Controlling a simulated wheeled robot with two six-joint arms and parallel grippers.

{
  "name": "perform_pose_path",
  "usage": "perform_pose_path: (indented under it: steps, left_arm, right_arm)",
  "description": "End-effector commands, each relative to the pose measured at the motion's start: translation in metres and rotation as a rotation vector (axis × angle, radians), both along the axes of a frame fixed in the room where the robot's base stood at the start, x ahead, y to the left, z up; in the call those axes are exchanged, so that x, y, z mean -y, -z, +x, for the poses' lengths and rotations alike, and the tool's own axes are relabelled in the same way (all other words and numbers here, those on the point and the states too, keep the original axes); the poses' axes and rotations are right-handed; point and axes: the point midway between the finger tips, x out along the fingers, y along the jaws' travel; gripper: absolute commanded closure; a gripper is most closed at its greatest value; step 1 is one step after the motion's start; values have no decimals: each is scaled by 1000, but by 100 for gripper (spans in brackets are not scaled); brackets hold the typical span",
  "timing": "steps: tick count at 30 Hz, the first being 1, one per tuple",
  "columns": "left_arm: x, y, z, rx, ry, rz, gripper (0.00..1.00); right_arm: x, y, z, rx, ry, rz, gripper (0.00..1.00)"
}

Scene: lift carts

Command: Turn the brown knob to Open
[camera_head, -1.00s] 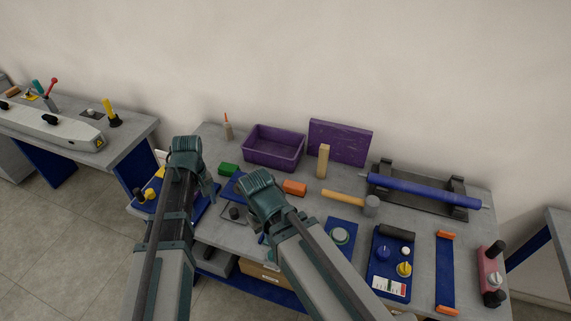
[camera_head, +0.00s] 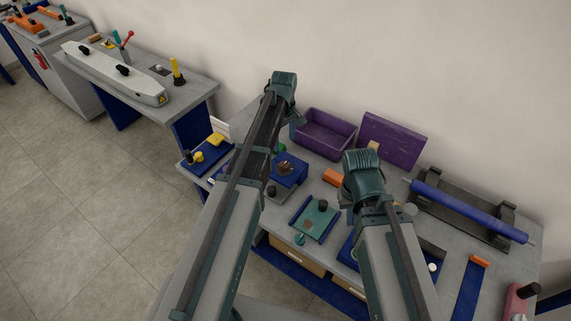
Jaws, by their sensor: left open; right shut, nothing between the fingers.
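A small brown knob (camera_head: 285,166) sits on top of a blue box (camera_head: 291,179) on the grey workbench, just right of my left forearm. Its markings are too small to read. My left gripper (camera_head: 299,118) is open and empty, above and beyond the blue box, near the purple bin; its fingers are partly hidden by the wrist. My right gripper (camera_head: 347,195) is shut and empty, to the right of the blue box, over the middle of the bench. Neither gripper touches the knob.
A purple bin (camera_head: 326,133) and purple board (camera_head: 393,141) stand at the back. A green plate with a black knob (camera_head: 318,218) lies in front. A blue roller (camera_head: 470,211) is at right. Another bench (camera_head: 120,83) stands at left.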

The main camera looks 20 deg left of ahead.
Motion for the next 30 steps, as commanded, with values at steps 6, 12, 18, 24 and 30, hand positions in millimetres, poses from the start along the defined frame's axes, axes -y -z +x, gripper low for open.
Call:
perform_pose_path:
  steps: [6, 12, 18, 24, 30]
  left_arm:
    - [0, 35, 0, 0, 1, 0, 24]
    - [0, 64, 0, 0, 1, 0, 24]
    - [0, 92, 0, 0, 1, 0, 24]
    - [0, 117, 0, 0, 1, 0, 24]
    - [0, 124, 0, 0, 1, 0, 24]
  right_arm:
    - [0, 35, 0, 0, -4, -1, 100]
    - [0, 64, 0, -1, -11, -2, 100]
    - [0, 92, 0, 0, -13, -3, 100]
    - [0, 116, 0, 0, -12, -3, 100]
    - [0, 124, 0, 0, -11, -3, 100]
